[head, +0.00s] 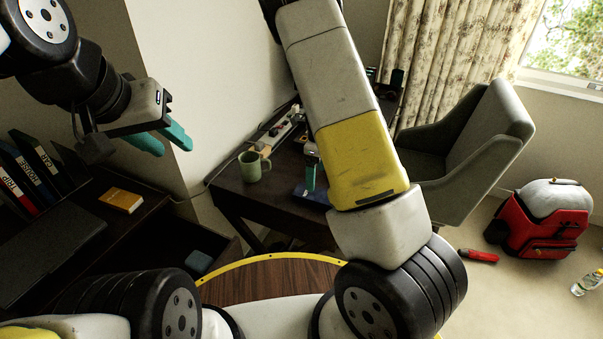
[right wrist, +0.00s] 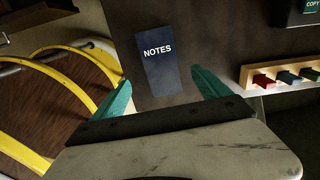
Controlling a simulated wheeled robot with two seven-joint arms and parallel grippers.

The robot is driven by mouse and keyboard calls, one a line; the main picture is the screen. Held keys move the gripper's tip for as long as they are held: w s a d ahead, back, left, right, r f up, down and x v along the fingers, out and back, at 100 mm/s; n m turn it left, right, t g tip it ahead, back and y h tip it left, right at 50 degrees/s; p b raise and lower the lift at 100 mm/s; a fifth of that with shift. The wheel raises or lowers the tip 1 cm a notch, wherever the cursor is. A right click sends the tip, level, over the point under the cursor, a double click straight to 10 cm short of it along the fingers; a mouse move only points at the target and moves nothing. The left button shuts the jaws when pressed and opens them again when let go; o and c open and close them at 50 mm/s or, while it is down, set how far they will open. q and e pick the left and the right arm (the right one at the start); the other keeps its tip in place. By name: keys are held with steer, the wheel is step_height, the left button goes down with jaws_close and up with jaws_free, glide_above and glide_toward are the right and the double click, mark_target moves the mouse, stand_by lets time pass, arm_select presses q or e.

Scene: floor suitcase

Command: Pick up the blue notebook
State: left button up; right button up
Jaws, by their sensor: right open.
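The blue notebook (right wrist: 160,66), labelled NOTES, lies flat on the dark desk in the right wrist view. In the head view the notebook (head: 314,196) is partly hidden behind my right forearm. My right gripper (right wrist: 161,80) is open and empty, with its teal fingers to either side of the notebook's near end in the picture. I cannot tell its height above the desk. In the head view only part of the right gripper (head: 310,177) shows, close to the notebook. My left gripper (head: 176,149) is at upper left, far from the notebook, with its teal fingers apart and empty.
A green mug (head: 252,167) stands on the desk (head: 232,187) left of the notebook. A wooden rack (right wrist: 287,78) with coloured blocks is right of it in the wrist view. A grey chair (head: 478,125) stands beyond.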

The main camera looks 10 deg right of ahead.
mark_target(316, 194)
step_height(316, 194, down, 8)
steer(key=shift+r, duration=0.1)
steer(key=c, duration=1.6)
